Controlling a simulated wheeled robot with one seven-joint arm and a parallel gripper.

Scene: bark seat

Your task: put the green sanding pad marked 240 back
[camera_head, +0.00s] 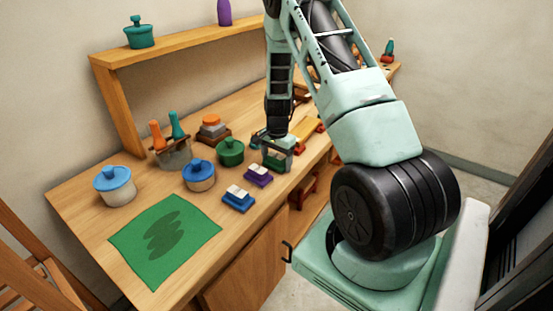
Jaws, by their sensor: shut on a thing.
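My gripper (277,163) is over the right half of the bench, at the row of small pads. It is shut on a green block, which I take to be the green sanding pad (274,166). The fingers cover much of it, and no 240 mark can be read. I cannot tell whether the pad touches the bench top. A purple pad with a white label (257,176) lies just left of and in front of the gripper. A blue pad with a white label (238,200) lies further front left.
A green cloth (200,236) with a dark stain lies on the bench (87,187). Lidded pots, blue (113,187), blue (199,176) and green (230,153), stand left of the gripper. A holder (174,154) has orange and teal handles. Red-ended wooden pieces (306,130) lie behind right.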

